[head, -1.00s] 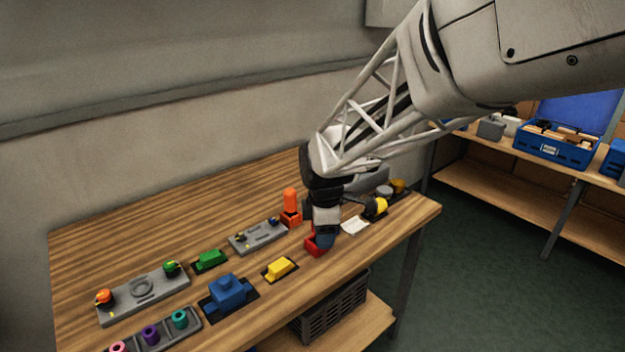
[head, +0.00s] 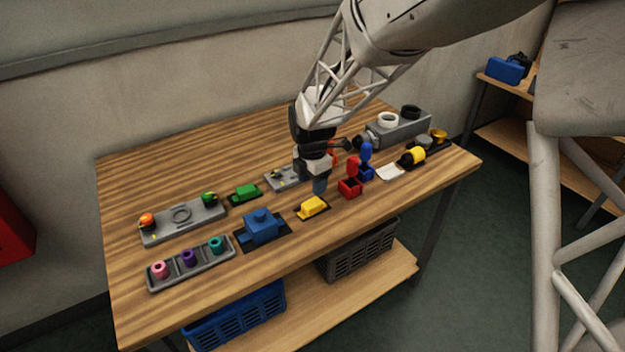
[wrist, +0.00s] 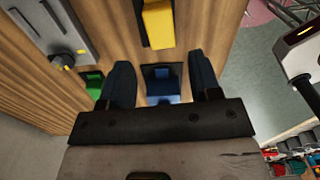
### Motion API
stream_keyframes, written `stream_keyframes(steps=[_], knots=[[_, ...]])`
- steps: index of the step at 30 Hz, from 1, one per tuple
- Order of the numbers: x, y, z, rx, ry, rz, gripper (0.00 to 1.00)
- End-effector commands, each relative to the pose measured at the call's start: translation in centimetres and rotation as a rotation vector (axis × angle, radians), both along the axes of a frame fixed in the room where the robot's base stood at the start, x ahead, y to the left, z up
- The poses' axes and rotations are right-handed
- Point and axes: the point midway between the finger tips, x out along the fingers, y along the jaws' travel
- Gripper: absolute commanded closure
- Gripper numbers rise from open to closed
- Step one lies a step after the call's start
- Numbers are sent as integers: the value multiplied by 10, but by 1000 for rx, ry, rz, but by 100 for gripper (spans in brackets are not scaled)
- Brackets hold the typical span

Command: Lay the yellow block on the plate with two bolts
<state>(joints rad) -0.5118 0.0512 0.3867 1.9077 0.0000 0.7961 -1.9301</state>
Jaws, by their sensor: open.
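The yellow block (head: 312,207) lies on a dark mat near the table's front edge. It also shows at the top of the wrist view (wrist: 158,24), just beyond my fingertips. My gripper (head: 319,187) is above and just behind the block in the head view. In the wrist view my two fingers (wrist: 160,62) are apart with nothing held between them. A small grey plate (head: 280,180) with small fittings lies behind the block, partly hidden by my gripper. A longer grey plate (head: 182,224) has an orange and a green knob. I cannot tell which plate bears two bolts.
A blue block (head: 261,226) and a green block (head: 245,192) lie left of the yellow block. A grey tray (head: 190,265) holds colored rings.

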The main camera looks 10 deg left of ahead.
Motion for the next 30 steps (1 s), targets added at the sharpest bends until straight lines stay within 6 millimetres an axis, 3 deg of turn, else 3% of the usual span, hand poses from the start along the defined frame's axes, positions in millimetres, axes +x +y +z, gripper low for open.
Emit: stream_keyframes(steps=[11,30], knots=[[0,0,-13,-1,1,-1,43],[0,0,-71,-1,1,-2,43]])
